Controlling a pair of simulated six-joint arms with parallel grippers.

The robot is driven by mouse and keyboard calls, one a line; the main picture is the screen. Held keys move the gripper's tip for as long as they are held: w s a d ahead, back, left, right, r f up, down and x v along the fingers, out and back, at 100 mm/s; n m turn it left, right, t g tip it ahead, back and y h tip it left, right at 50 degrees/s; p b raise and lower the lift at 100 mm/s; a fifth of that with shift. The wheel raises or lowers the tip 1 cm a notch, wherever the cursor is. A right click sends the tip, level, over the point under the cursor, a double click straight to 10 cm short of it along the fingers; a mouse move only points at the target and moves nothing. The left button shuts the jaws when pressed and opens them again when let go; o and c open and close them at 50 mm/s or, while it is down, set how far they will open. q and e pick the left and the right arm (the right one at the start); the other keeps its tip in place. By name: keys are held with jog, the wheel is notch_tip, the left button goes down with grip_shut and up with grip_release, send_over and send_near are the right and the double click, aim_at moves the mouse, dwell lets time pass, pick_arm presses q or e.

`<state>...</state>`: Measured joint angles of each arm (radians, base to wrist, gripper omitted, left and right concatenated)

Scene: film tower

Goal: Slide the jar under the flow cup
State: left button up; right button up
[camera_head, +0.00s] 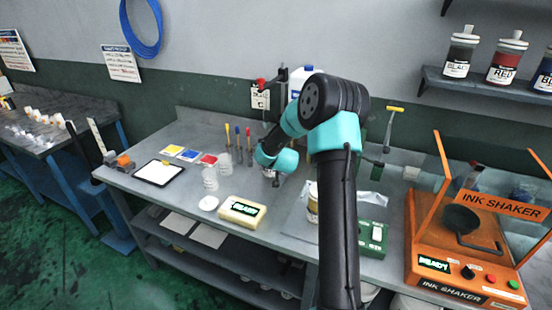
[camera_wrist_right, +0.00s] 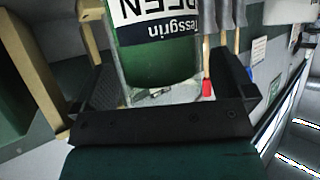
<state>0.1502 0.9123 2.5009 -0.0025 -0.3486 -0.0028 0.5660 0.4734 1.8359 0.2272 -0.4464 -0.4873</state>
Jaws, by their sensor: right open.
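In the right wrist view, a jar of green ink (camera_wrist_right: 150,58) with an upside-down label stands between the two black fingers of my right gripper (camera_wrist_right: 166,70). The fingers are open on either side of it, with a gap at the right; I cannot tell whether the left one touches. In the head view my right arm reaches over the bench, and its teal wrist hides the gripper and most of what is below it. A dark stand with a red part (camera_head: 261,84) rises behind the wrist; I cannot make out the flow cup clearly. My left gripper is not in view.
Clear cups (camera_head: 210,178), a white disc (camera_head: 208,203) and a cream box with a green display (camera_head: 242,211) stand left of the arm on the grey bench (camera_head: 140,192). Colored-handled tools (camera_head: 238,140) stand behind. A green scale (camera_head: 372,240) and an orange ink shaker (camera_head: 462,250) are at right.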

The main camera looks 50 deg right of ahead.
jog(key=v, duration=1.7)
jog(key=shift+a+f, duration=0.1)
jog(key=a+f+y, duration=0.1)
jog(key=a+f, duration=0.1)
jog(key=a, duration=0.2)
jog(key=a+f+g+y, duration=0.1)
jog(key=a+f+y, duration=0.1)
jog(key=a, duration=0.2)
jog(key=a+f+n+y, duration=0.1)
jog(key=a+f, duration=0.2)
jog(key=a, duration=0.1)
jog(key=shift+s+f+g+y, duration=0.1)
jog(key=shift+f+g+y, duration=0.05)
jog(key=shift+g+y, duration=0.2)
jog(key=s+a+f+n+g+y, duration=0.1)
jog(key=s+a+f+g+y, duration=0.15)
jog(key=a, duration=0.35)
jog(key=s+a+f+g+y, duration=0.1)
jog(key=s+a+f+y, duration=0.2)
jog(key=a, duration=0.4)
jog(key=s+a+f+n+g, duration=0.1)
jog(key=a+f+g, duration=0.1)
jog(key=a+f, duration=0.4)
jog(key=s+a+f+n+g, duration=0.1)
jog(key=a+f, duration=0.5)
jog(key=f, duration=1)
jog(key=shift+s+g, duration=0.7)
